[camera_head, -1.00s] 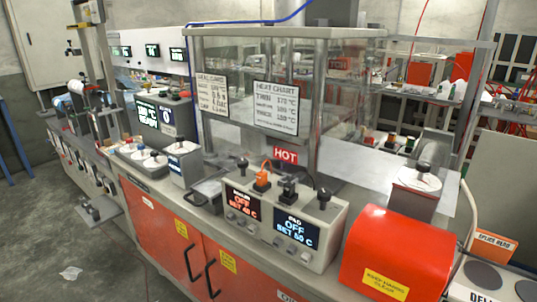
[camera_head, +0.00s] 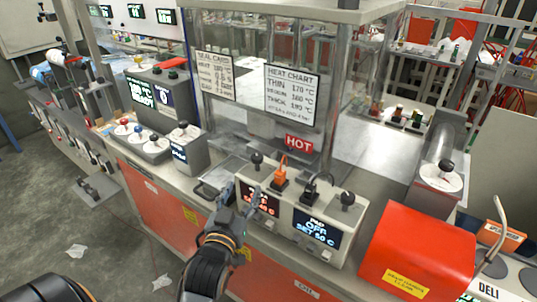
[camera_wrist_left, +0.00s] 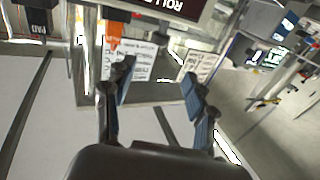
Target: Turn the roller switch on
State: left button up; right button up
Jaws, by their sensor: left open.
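The control box (camera_head: 325,262) stands on the bench, with a left display (camera_head: 260,198) partly hidden behind my gripper and a right display (camera_head: 317,229) reading OFF, SET 50 C. An orange part (camera_head: 281,174) and a black part (camera_head: 312,188) stand on its top between two black knobs. My left gripper (camera_head: 237,200) is in front of the left display, open and empty. In the left wrist view its spread fingers (camera_wrist_left: 156,80) are below a dark panel (camera_wrist_left: 180,6) with upside-down letters ROLL; the orange part (camera_wrist_left: 113,32) is near it.
A red rounded cover (camera_head: 425,245) stands right of the box. A glass enclosure (camera_head: 350,80) with a HOT sign (camera_head: 299,143) is behind. A tray (camera_head: 212,182) and a small grey unit (camera_head: 182,150) are on the left.

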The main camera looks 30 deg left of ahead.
pick_arm(q)
jog(key=p, duration=0.1)
send_near(255, 161)
jog(key=w, duration=0.2)
jog(key=p+x, duration=0.2)
jog(key=x, duration=0.5)
jog(key=shift+w+a, duration=0.1)
jog(key=shift+a, duration=0.1)
jog(key=shift+w+a, duration=0.1)
jog(key=shift+w, duration=0.2)
jog(key=shift+w+a, duration=0.1)
jog(key=shift+w, duration=0.05)
jog(key=c, duration=1.2)
jog(key=shift+o, duration=0.2)
pick_arm(e)
jog(key=r, duration=0.1)
jog(key=d+r, duration=0.1)
jog(key=r, duration=0.1)
jog(key=shift+w+r, duration=0.15)
